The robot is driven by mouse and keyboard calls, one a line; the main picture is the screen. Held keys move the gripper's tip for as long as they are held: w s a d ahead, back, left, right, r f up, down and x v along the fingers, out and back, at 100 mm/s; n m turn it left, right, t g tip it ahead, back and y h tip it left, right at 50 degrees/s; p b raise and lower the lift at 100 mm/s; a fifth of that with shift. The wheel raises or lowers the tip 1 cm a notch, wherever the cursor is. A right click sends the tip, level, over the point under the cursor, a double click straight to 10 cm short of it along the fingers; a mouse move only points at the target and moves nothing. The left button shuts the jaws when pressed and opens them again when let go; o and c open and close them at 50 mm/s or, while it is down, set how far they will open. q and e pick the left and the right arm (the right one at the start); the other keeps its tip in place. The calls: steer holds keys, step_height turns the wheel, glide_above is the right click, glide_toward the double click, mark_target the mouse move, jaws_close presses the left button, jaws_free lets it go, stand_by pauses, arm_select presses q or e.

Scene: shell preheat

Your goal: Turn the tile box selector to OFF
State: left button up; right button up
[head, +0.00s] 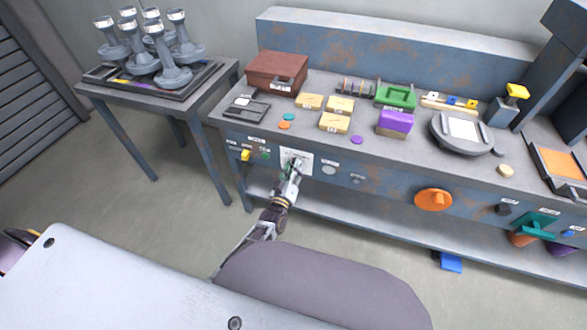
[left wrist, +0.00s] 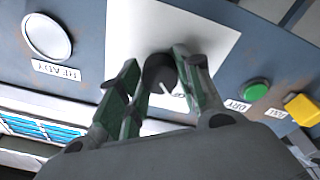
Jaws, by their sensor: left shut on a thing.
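A dark selector knob (left wrist: 160,72) sits on a white plate (left wrist: 150,22) on the front panel of the bench. My left gripper (left wrist: 156,66) is shut on the knob, one finger on each side of it. In the head view the same gripper (head: 293,168) reaches up to the white plate (head: 307,157) and hides most of the knob. A light line shows on the knob, but I cannot read which marking it points to. My right gripper is not in view.
A round pale READY lamp (left wrist: 47,37), a green button (left wrist: 255,90) and a yellow button (left wrist: 302,108) are beside the plate. An orange dial (head: 433,199) is farther right. A brown box (head: 277,72) and yellow blocks (head: 334,122) stand on the bench.

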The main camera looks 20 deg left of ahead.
arm_select(q)
steer(key=shift+f, duration=0.1)
stand_by(0.3)
steer(key=o, duration=1)
steer(key=shift+o, duration=0.2)
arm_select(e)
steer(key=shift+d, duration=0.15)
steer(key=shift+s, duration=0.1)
arm_select(q)
steer(key=s+f, duration=0.1)
steer(key=s, duration=1.1)
steer(key=shift+a+f, duration=0.15)
steer(key=shift+a, duration=0.05)
